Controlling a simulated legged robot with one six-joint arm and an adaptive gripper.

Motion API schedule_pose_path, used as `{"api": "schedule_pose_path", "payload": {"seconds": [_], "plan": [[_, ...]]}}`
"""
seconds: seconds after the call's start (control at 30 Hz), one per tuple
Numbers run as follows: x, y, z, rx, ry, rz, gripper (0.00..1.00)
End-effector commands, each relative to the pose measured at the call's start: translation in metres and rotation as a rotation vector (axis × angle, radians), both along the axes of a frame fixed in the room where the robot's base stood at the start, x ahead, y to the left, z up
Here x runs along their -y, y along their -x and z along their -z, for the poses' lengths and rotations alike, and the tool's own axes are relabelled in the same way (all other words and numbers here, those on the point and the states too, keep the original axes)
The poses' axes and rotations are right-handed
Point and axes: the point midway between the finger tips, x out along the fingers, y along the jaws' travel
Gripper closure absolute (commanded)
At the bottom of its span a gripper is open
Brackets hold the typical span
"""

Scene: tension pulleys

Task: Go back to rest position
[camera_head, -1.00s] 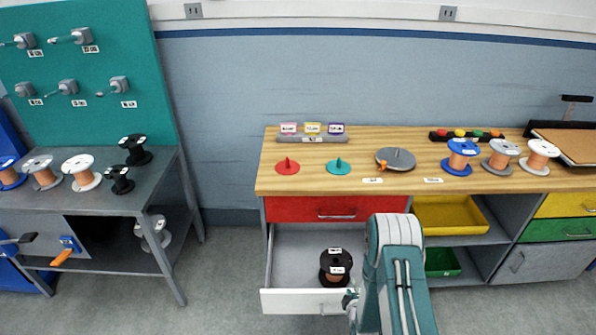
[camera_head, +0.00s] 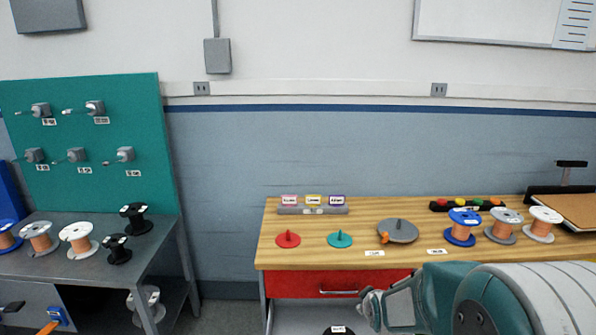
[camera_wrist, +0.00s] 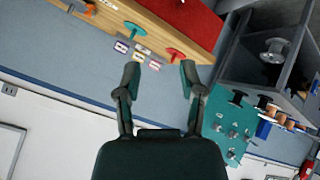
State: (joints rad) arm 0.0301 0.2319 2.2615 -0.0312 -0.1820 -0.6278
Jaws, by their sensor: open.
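My gripper (camera_wrist: 160,82) shows in the wrist view with its two fingers apart and nothing between them.
The wooden bench (camera_head: 350,228) holds a red disc (camera_head: 288,239), a teal disc (camera_head: 339,239), a grey disc (camera_head: 397,231) and blue, grey and white spools (camera_head: 461,228). A metal table (camera_head: 90,268) with spools stands left, before a teal pegboard (camera_head: 100,135). Floor shows between them.

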Motion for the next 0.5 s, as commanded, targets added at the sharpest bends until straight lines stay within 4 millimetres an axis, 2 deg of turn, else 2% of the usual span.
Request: {"api": "schedule_pose_path", "payload": {"seconds": [0.03,0.2,0.5], "plan": [[-0.001,0.01,-0.018,-0.007,-0.022,0.021,0.49],[-0.004,0.05,-0.058,-0.067,-0.105,0.103,0.49],[-0.008,0.137,-0.112,-0.169,-0.241,0.258,0.49]]}}
